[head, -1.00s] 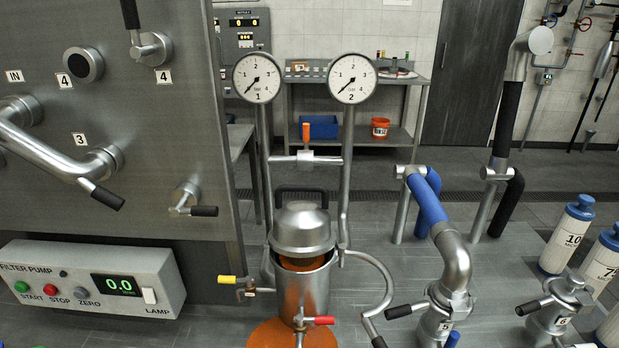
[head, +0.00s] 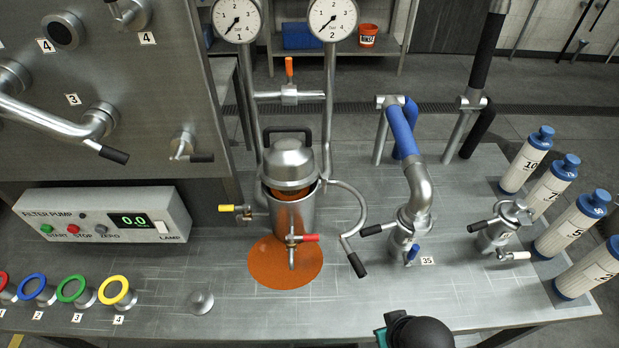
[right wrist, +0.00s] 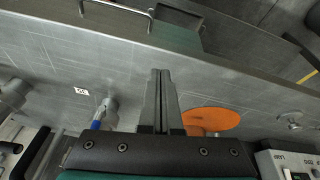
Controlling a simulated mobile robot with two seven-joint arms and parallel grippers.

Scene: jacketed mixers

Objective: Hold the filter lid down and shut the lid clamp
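A curved steel bar with a black grip (head: 357,264), which looks like the lid clamp, hangs out and down from the rim's right side. My right gripper (right wrist: 161,72) looks shut and empty in the right wrist view, away from the pot. In the head view only a dark rounded part of my right arm shows at the bottom edge. My left gripper is out of view.
An orange disc (head: 272,272) lies below the pot. Red-handled (head: 303,238) and yellow-handled (head: 230,208) valves stick out from the pot. A blue-sleeved pipe (head: 404,130) stands to the right, then white cartridges (head: 567,230). The pump box (head: 100,217) is at left.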

